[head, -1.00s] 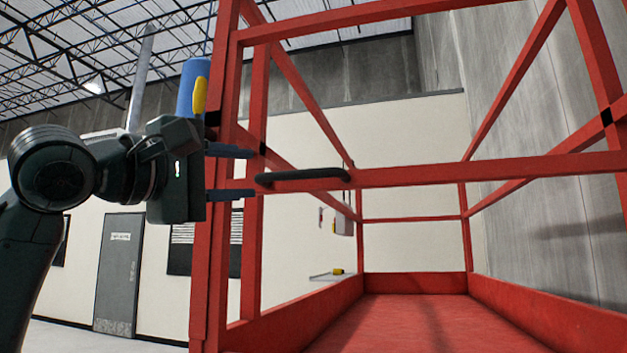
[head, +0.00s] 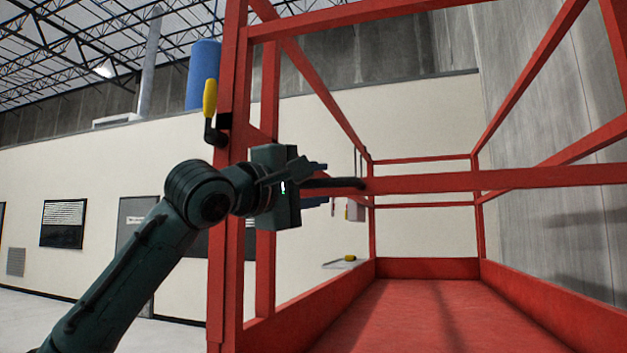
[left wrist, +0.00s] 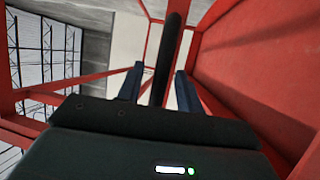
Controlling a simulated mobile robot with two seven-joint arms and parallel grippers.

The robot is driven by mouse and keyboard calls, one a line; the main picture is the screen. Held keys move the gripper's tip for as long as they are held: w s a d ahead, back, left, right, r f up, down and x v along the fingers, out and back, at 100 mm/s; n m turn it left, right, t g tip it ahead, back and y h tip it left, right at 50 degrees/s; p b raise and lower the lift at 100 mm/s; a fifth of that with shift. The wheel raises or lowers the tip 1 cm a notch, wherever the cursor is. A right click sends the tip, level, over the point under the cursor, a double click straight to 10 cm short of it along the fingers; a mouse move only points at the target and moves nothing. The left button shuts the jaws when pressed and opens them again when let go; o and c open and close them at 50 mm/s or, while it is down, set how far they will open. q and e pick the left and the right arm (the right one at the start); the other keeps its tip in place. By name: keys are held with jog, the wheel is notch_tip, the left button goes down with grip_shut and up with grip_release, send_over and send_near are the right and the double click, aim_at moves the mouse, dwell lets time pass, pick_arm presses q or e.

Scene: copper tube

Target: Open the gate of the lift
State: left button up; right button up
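The red lift (head: 425,269) fills the right of the head view. The gate is a red horizontal rail (head: 480,180) across its front, level and in line with the frame. A black bar handle (head: 345,184) sits at the rail's left end. My left gripper (head: 322,184) is at the handle, one finger above and one below, hiding part of it. In the left wrist view the handle (left wrist: 170,50) runs between the two spread fingers (left wrist: 160,70), with gaps on both sides. My right gripper is out of view.
A red post (head: 227,250) stands just left of the gripper, behind my left arm. A yellow-handled lever (head: 210,97) and a blue cylinder (head: 203,60) are on or by this post. The lift's red floor is bare. A concrete wall (head: 560,130) is at the right.

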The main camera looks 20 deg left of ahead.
pick_arm(q)
jog(key=shift+c, duration=0.5)
grip_shut()
jog(key=shift+s, duration=0.1)
